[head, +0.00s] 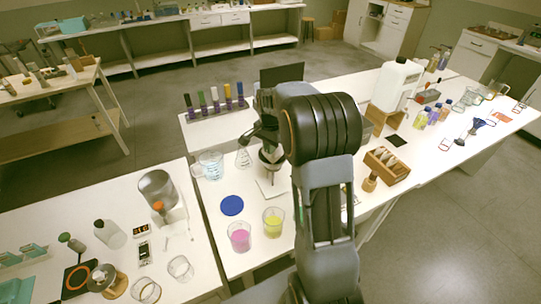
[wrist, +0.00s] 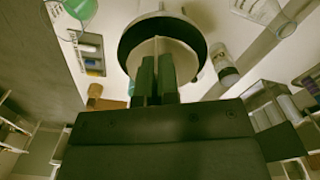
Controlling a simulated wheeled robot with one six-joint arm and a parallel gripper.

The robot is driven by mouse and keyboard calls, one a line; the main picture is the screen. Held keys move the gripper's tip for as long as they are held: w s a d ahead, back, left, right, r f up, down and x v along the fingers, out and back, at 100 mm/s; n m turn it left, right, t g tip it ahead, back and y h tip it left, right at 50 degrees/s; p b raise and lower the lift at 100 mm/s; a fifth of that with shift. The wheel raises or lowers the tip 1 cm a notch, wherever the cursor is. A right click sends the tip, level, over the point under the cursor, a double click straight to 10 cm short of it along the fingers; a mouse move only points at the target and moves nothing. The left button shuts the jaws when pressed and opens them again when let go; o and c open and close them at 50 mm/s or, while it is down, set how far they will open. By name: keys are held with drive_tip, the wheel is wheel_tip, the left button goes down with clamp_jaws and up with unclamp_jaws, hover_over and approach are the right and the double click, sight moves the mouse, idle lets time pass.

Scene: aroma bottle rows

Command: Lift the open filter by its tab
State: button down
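The open filter (wrist: 178,50) shows in the wrist view as a pale round lining inside a dark-rimmed funnel-like holder (wrist: 130,38). A thin pale upright tab (wrist: 157,46) rises from it between my fingers. My gripper (wrist: 156,68) has its two dark fingers close together on this tab, over the near side of the holder. In the head view my gripper (head: 270,143) points down over the holder (head: 271,156), and my arm covers much of this spot. The filter itself is hard to make out there.
A beaker (head: 209,166) and a conical flask (head: 243,158) stand close on the left. A blue disc (head: 232,205), a pink beaker (head: 239,237) and a yellow beaker (head: 273,222) stand nearer. A wooden rack (head: 388,167) is on the right.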

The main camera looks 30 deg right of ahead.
sight(272, 156)
wheel_tip(272, 156, up, 16)
drive_tip(key=p, duration=0.8)
drive_tip(key=shift+r, duration=0.25)
drive_tip(key=s+b, duration=0.5)
drive_tip(key=s, duration=1)
drive_tip(key=shift+b, duration=0.35)
